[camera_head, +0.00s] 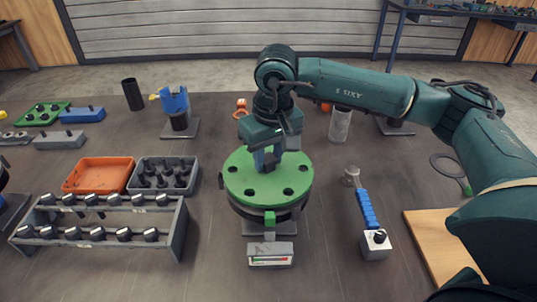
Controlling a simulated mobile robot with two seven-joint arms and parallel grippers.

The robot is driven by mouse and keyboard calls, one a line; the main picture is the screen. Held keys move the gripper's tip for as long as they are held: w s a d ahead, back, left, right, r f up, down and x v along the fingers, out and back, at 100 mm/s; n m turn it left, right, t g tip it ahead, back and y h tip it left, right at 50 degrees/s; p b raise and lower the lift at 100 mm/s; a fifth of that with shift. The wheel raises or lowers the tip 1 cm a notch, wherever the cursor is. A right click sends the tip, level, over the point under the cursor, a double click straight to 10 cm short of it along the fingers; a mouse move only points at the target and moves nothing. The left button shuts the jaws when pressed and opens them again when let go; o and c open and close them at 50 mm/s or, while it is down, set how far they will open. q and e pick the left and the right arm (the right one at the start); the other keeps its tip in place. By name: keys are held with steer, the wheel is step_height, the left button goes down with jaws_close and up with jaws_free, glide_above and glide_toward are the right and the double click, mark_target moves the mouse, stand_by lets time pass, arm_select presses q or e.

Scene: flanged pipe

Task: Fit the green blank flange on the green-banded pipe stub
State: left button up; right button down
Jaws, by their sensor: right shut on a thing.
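The green blank flange (240,186) is a round disc with several dark bolt holes, lying roughly level at the centre of the bench. My right gripper (265,160) points down at its middle and is shut on it at the centre; the fingertips partly hide the grip. The pipe stub (287,215) is directly below, with a dark round rim under the disc and a green mark (270,219) on its front. The disc covers most of the stub, and I cannot tell whether the two faces touch all round. My left gripper is not in view.
A grey box with a small display (270,262) is in front of the stub. A blue-handled tool (367,209) lies right. An orange tray (84,176), a grey bolt tray (147,188) and a grey rack (174,226) are left. A blue fixture (174,101) stands behind left.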

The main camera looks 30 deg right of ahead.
steer(key=shift+f+b, duration=0.4)
steer(key=shift+b, duration=0.15)
steer(key=c, duration=1.3)
jaws_free()
steer(key=shift+o, duration=1.4)
steer(key=shift+f, duration=0.1)
